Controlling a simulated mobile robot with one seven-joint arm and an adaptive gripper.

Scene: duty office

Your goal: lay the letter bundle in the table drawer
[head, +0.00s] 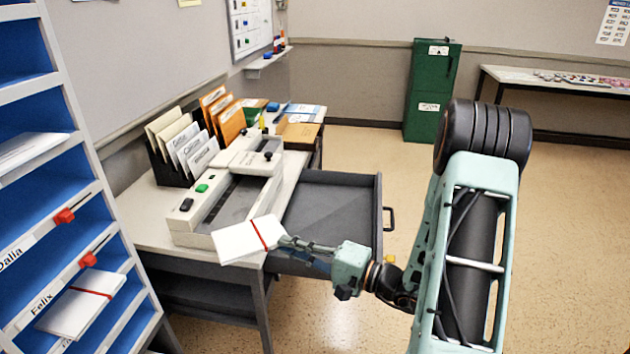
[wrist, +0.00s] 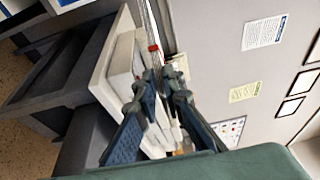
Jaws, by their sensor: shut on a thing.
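A white letter bundle with a red band (head: 240,240) is held at its right end by my gripper (head: 286,241), which is shut on it. In the head view the bundle overlaps the front end of the white machine and the table edge; its exact height is hard to tell. In the wrist view the bundle shows edge-on as a thin strip (wrist: 148,22) between the fingertips (wrist: 163,76). The table drawer (head: 345,181) is pulled open, grey, and looks empty where visible. Its near left part is hidden behind the bundle and my gripper.
A white machine (head: 186,226) and a letter rack (head: 160,172) stand on the table. Blue pigeonholes (head: 30,50) at left hold another banded bundle (head: 82,304). A green cabinet (head: 425,115) stands at the back.

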